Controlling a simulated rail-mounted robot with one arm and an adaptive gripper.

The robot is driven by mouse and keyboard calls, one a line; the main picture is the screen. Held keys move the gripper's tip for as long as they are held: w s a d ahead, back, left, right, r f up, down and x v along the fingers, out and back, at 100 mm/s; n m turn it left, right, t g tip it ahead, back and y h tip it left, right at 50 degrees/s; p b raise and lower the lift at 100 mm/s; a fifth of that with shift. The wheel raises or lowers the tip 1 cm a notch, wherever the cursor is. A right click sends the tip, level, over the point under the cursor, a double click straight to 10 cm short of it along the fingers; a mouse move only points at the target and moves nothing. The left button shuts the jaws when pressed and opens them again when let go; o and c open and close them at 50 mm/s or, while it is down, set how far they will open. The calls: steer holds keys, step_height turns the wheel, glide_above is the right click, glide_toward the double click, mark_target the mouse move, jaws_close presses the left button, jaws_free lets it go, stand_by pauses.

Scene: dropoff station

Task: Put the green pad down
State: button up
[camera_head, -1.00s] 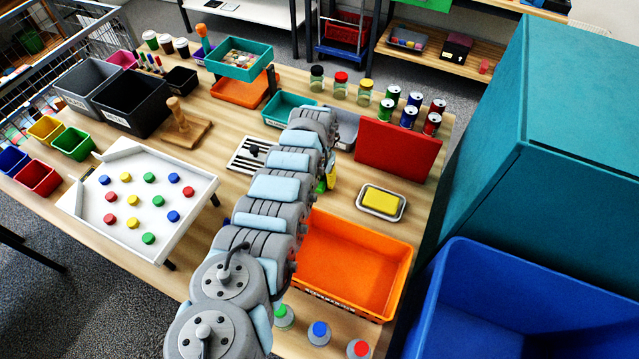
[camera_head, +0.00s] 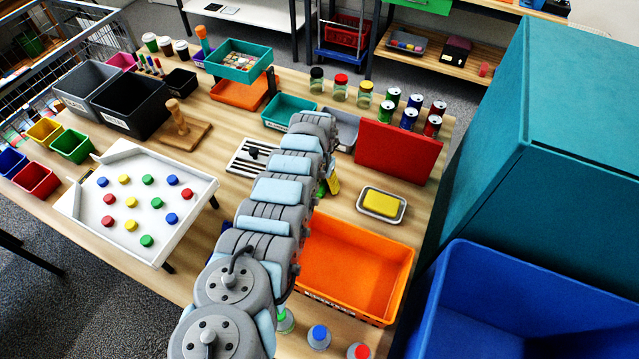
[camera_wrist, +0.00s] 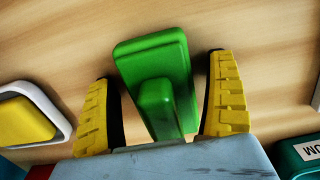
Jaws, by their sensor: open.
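The green pad (camera_wrist: 178,64) is a green block with a raised grip in the wrist view. It appears to rest on the wooden table, between the two yellow ribbed fingers of my gripper (camera_wrist: 163,105). The fingers are spread, with a gap on each side of the raised grip. In the head view my arm hides most of this spot. Only a small green part of the pad (camera_head: 322,188) shows beside a yellow finger there.
A yellow sponge (camera_head: 382,203) lies in a small metal tray (camera_head: 361,212) to the right. An orange bin (camera_head: 405,262) stands in front, a red panel (camera_head: 400,150) behind. A teal bin (camera_wrist: 290,150) is near my gripper. Bare table surrounds the pad.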

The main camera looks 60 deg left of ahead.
step_height(320, 180, up, 4)
steer(key=p, duration=0.2)
steer(key=shift+p, duration=0.3)
steer(key=shift+a+r, duration=0.1)
steer(key=shift+r, duration=4.1)
steer(key=shift+w+f, duration=0.1)
